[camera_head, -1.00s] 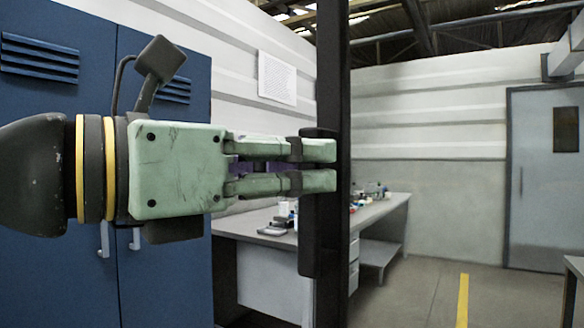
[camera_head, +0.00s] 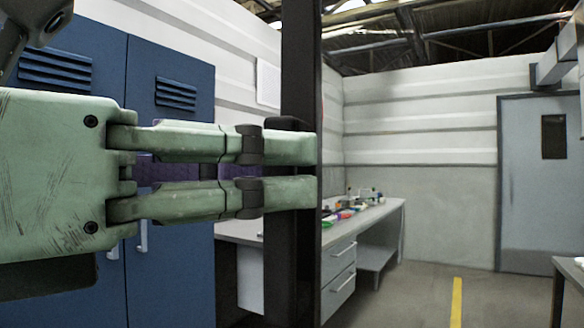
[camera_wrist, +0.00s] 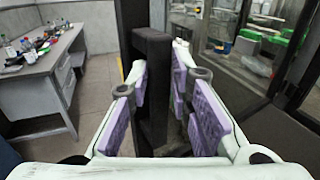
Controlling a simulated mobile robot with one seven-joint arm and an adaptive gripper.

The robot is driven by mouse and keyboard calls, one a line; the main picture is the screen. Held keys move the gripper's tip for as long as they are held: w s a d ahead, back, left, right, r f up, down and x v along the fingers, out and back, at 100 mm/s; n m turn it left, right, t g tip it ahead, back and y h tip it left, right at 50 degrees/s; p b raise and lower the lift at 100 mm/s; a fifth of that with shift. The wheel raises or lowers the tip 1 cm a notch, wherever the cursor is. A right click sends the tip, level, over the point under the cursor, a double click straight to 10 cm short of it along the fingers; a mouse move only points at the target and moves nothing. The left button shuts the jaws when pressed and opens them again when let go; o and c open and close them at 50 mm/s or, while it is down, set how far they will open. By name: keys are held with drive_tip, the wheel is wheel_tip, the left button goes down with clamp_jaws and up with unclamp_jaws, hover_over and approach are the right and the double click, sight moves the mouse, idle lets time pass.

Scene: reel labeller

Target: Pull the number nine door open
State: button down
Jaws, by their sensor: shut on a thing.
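A door with a dark frame (camera_head: 301,60) stands almost edge-on in the head view. Its black upright bar handle (camera_head: 281,260) is on the left side of that edge. My green gripper (camera_head: 284,171) reaches in from the left, with its fingers shut on the handle above and below in the picture. In the wrist view the handle (camera_wrist: 152,75) stands between my two purple-padded fingers (camera_wrist: 160,88). No number nine shows, and the door's face is hardly visible in the head view.
Blue lockers (camera_head: 175,120) stand on the left behind my gripper. A workbench (camera_head: 370,215) with small items is beyond the door. Open floor with a yellow line (camera_head: 457,300) lies to the right, before a grey door (camera_head: 540,190). Glazed panels with green items (camera_wrist: 255,45) show in the wrist view.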

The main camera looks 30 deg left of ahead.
drive_tip(key=shift+d, duration=0.45)
drive_tip(key=c, duration=1.8)
unclamp_jaws()
drive_tip(key=shift+c, duration=0.2)
drive_tip(key=shift+o, duration=0.4)
drive_tip(key=shift+d, duration=0.25)
drive_tip(key=shift+a, duration=0.1)
drive_tip(key=shift+a, duration=0.15)
wheel_tip(320, 180, up, 10)
